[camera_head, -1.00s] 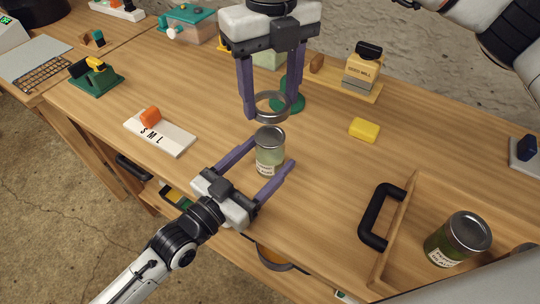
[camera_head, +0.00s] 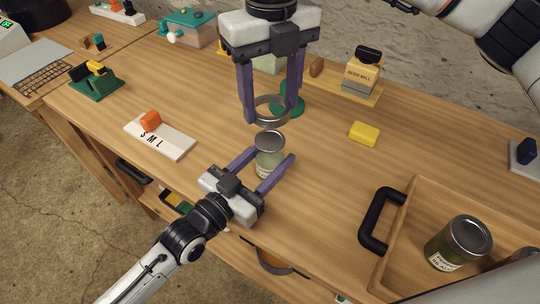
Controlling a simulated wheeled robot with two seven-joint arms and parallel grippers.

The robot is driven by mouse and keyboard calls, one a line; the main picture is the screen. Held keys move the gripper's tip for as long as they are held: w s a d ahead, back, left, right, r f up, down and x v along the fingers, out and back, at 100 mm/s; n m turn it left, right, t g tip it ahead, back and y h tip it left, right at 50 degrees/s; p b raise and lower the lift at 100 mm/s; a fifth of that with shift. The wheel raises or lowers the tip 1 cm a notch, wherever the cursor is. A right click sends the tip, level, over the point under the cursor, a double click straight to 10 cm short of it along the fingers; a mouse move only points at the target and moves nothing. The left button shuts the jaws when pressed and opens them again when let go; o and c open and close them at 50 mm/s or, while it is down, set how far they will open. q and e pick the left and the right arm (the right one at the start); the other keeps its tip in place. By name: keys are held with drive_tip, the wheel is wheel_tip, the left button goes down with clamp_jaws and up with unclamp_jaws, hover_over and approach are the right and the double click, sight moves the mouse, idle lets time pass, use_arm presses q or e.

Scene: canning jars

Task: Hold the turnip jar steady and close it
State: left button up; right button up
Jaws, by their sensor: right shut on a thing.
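The turnip jar (camera_head: 269,153) is a glass jar with a pale label and a flat grey lid on top. It stands upright on the wooden bench. My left gripper (camera_head: 275,153) comes from the lower left, its purple fingers closed in on both sides of the jar body. My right gripper (camera_head: 271,118) points down from above and is shut on a grey metal ring (camera_head: 271,109). The ring is held level just above and behind the lid, apart from it. The label is partly hidden by the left fingers.
A second, green-filled jar (camera_head: 459,243) stands in a wooden tray (camera_head: 398,232) with a black handle (camera_head: 379,220) at right. A yellow block (camera_head: 364,133), a herb mill (camera_head: 362,72) and a green round thing (camera_head: 290,101) stand behind. A white S-M-L board (camera_head: 160,137) lies left.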

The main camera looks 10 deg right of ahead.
hover_over(269, 140)
drive_tip(key=shift+s+d+f, duration=0.1)
drive_tip(key=shift+d+f, duration=0.05)
drive_tip(key=shift+f, duration=2.3)
drive_tip(key=shift+f, duration=0.9)
drive_tip(key=shift+f, duration=0.6)
drive_tip(key=m, duration=1.2)
drive_tip(key=shift+m, duration=0.3)
drive_tip(key=m, duration=1.1)
